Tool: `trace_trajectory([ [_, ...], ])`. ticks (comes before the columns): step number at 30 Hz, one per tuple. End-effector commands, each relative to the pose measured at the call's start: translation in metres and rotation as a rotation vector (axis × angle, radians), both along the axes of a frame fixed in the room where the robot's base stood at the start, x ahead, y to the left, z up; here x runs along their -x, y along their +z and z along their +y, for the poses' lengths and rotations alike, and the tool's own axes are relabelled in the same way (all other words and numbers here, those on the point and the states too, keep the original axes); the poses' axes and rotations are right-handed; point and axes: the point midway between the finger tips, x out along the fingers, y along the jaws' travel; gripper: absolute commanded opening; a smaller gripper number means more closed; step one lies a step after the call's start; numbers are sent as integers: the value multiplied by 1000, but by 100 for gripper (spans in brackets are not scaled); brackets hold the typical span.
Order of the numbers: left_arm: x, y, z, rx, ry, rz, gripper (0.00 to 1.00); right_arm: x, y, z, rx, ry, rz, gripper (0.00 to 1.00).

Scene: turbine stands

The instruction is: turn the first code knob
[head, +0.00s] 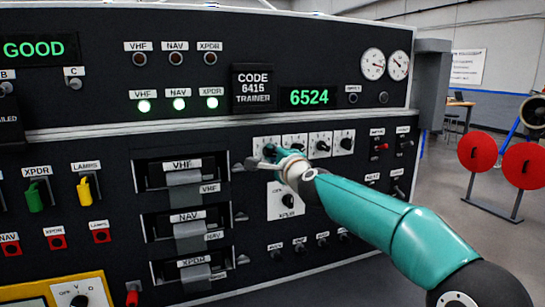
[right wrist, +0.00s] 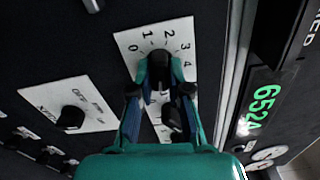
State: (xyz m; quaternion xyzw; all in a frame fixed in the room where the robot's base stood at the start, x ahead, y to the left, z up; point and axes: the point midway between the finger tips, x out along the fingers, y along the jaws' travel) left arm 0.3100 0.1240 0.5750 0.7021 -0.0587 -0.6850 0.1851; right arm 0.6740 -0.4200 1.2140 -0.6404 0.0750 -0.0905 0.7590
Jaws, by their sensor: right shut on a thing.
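The first code knob (right wrist: 159,68) is a dark knob on a white plate marked with digits 0 to 4 in the right wrist view. My right gripper (right wrist: 160,88) is shut on this knob, with one finger on each side. A second code knob (right wrist: 173,120) shows between the fingers, partly hidden. The green code display (head: 309,97) reads 6524. The label (head: 252,88) reads CODE 6416 TRAINER. My left gripper is not in view.
The other code knobs (head: 320,146) sit close to the right of the gripper. The XPDR knob (head: 287,200) is just below it. Module slots with handles (head: 185,178) are at the left. Red discs on a stand (head: 475,152) are on the floor at the right.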

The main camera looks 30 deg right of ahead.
Motion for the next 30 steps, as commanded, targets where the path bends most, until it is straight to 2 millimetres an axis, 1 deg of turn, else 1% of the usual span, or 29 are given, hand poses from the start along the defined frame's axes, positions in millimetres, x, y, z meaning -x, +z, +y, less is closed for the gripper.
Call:
trace_trajectory([
  [1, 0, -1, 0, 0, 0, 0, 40, -1, -7, -1, -6, 0, 10, 0],
  [11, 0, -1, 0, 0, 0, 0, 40, -1, -8, -1, -8, 0, 12, 0],
  [12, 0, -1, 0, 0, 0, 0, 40, -1, -8, -1, -7, 0, 12, 18],
  [16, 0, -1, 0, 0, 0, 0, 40, -1, -7, 0, -7, 1, 11, 40],
  [17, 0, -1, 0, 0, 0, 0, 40, -1, -7, 0, -6, 1, 10, 42],
  [26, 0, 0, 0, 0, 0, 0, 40, 0, -3, 0, -5, 0, 4, 42],
  [30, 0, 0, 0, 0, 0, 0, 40, 7, -2, 2, -4, 0, 4, 42],
])
